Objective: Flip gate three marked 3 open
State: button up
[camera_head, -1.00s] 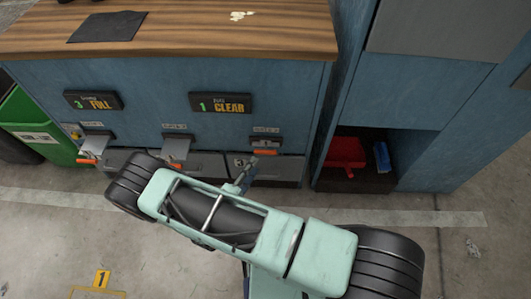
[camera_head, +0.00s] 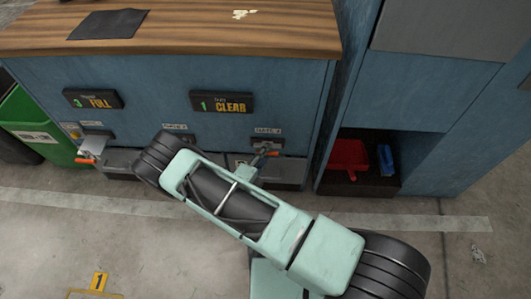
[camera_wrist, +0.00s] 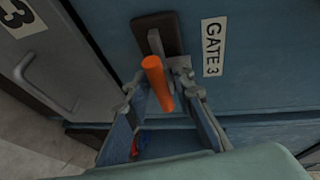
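The gate three lever is on the blue cabinet front, beside a white label (camera_wrist: 212,47) reading GATE 3. Its orange handle (camera_wrist: 158,82) sticks out towards the wrist camera from a dark plate (camera_wrist: 157,34). My gripper (camera_wrist: 158,85) is open, with one finger on each side of the handle. Small gaps show between the fingers and the handle. In the head view my gripper (camera_head: 262,157) is at the rightmost lever, under its label (camera_head: 267,130), and hides most of the handle.
Another orange-handled lever (camera_head: 90,154) is at the left; my arm covers the middle one. Signs read 3 FULL (camera_head: 93,99) and 1 CLEAR (camera_head: 222,103). A grey drawer front (camera_wrist: 45,62) marked 3 lies near the gripper. Red (camera_head: 347,160) and blue (camera_head: 386,161) bins stand in the right cubby.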

grip_shut()
jog(key=shift+s, duration=0.1)
jog(key=s+p, duration=0.1)
jog(key=s, duration=0.7)
jog(key=shift+a+f, duration=0.15)
jog(key=shift+s, duration=0.1)
jog(key=shift+o, duration=1.6)
grip_release()
